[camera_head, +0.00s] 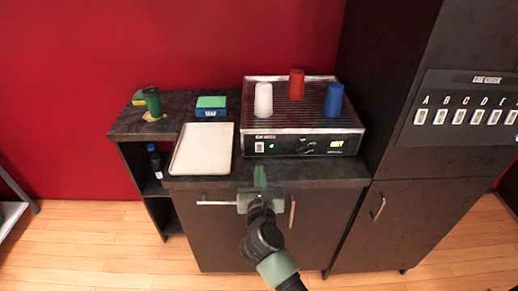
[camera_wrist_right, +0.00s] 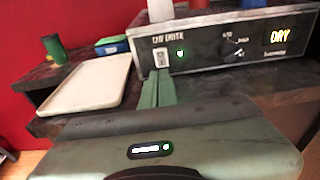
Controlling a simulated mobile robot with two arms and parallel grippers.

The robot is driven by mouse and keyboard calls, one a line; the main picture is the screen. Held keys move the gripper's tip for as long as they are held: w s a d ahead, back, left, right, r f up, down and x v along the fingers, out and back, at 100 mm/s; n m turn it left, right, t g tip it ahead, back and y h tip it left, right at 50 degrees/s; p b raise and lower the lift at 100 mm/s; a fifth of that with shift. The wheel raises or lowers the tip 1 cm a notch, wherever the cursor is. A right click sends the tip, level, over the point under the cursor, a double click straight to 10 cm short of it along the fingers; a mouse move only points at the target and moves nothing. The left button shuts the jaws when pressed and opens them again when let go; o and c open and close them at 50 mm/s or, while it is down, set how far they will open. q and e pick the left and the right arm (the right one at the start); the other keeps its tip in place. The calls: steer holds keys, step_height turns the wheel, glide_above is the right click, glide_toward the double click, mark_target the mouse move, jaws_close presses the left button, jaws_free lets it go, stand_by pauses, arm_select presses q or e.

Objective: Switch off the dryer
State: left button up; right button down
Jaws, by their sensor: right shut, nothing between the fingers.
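The dryer (camera_head: 285,142) is a dark box with a ribbed top on the counter. Its front panel carries a whitish rocker switch (camera_wrist_right: 161,58), a lit green light (camera_wrist_right: 180,53), a dark knob (camera_wrist_right: 238,52) and a lit yellow "DRY" sign (camera_wrist_right: 281,38). The switch also shows in the head view (camera_head: 259,147), at the panel's left end. My right gripper (camera_head: 260,170) is shut and empty, in front of the panel's left part. In the right wrist view its fingertips (camera_wrist_right: 158,75) point at the panel just below the switch; whether they touch cannot be told. My left gripper is not in view.
White (camera_head: 263,100), red (camera_head: 296,85) and blue (camera_head: 333,99) cups stand upside down on the dryer. A white tray (camera_head: 203,150), a green-and-blue box (camera_head: 211,107) and a green cup (camera_head: 152,102) lie left. A tall dark cabinet (camera_head: 400,160) stands right.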

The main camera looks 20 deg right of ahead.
mark_target(259, 144)
steer(key=x, duration=0.3)
steer(key=p+x, duration=0.1)
steer(key=x, duration=0.3)
steer(key=r+x, duration=0.1)
steer(key=x, duration=0.2)
steer(key=shift+w+d+p, duration=0.1)
steer(key=shift+w+p, duration=0.25)
steer(key=shift+p, duration=0.05)
steer(key=shift+w+d+r, duration=0.15)
steer(key=shift+w+r, duration=0.1)
steer(key=shift+w, duration=0.1)
